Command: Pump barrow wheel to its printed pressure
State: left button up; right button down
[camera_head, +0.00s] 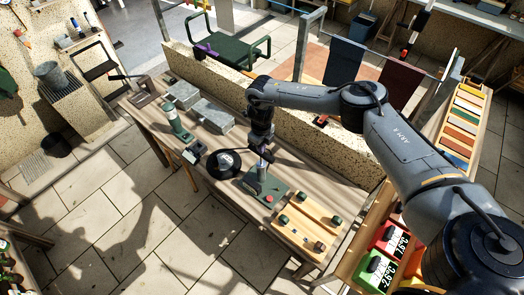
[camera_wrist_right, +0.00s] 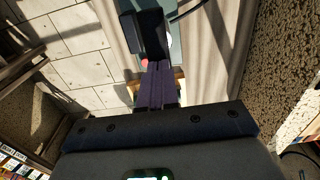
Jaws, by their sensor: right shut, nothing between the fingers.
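My right gripper (camera_head: 262,152) hangs over the bench just above a green base plate with a red button (camera_head: 265,188). Its purple fingers (camera_wrist_right: 157,88) are shut with nothing between them. In the right wrist view the red button (camera_wrist_right: 145,63) and a dark block (camera_wrist_right: 150,35) lie just beyond the fingertips; I cannot tell whether the fingers touch anything. A black wheel-like disc with a pale centre (camera_head: 224,163) lies on the bench left of the gripper; its printing is too small to read. My left gripper is not in view.
A wooden board with green knobs (camera_head: 307,225) lies at the bench's near right. A green cylinder (camera_head: 176,121) and grey metal boxes (camera_head: 212,115) stand farther left. A low speckled wall (camera_head: 325,138) runs behind the bench.

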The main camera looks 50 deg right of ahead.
aim_at(261, 155)
jog(key=shift+f+b, duration=2)
jog(key=shift+f, duration=0.95)
jog(key=shift+r, duration=0.2)
